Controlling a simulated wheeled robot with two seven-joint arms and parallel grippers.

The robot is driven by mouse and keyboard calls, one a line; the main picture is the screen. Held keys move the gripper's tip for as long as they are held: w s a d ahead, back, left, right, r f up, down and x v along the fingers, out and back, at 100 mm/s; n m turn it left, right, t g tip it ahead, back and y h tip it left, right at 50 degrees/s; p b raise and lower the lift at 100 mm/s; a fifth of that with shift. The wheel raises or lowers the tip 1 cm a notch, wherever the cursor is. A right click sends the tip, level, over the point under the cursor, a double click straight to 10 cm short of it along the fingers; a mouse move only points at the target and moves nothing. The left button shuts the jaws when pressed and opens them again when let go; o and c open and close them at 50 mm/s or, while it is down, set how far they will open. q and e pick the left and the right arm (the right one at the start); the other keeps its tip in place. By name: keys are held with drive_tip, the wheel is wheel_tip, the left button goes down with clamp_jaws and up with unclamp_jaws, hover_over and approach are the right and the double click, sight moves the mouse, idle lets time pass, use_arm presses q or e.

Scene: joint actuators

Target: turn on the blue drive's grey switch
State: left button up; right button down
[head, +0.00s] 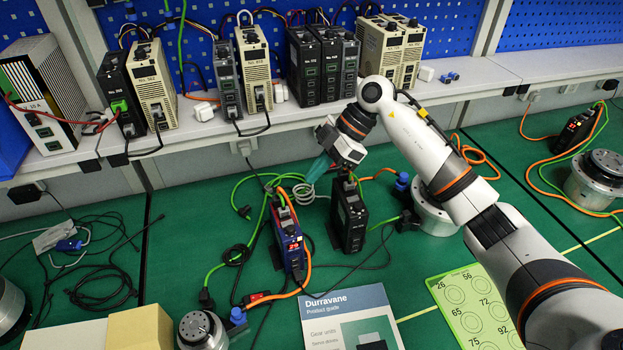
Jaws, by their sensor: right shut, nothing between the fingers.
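The blue drive (287,240) stands upright on the green bench in the head view, with a lit red display on its front and orange and green cables at its top. I cannot clearly make out its grey switch at this size. My right gripper (318,168) is shut and empty. Its teal fingers point down and left, above and behind the blue drive, apart from it in the picture. My left gripper is not in view.
A black drive (350,215) stands close right of the blue drive, near my right gripper. A product guide (350,318) lies at the front. Several drives line the shelf (200,128) behind.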

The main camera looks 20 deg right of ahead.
drive_tip(key=p, duration=0.2)
hover_over(287, 223)
drive_tip(key=d, duration=0.2)
wheel_tip(287, 223, down, 6)
drive_tip(key=shift+d+r, duration=0.1)
drive_tip(key=shift+r, duration=0.1)
wheel_tip(287, 223, down, 4)
drive_tip(key=shift+w+r, duration=0.1)
drive_tip(key=shift+r, duration=0.1)
drive_tip(key=shift+d+f, duration=0.15)
drive_tip(key=shift+f, duration=0.4)
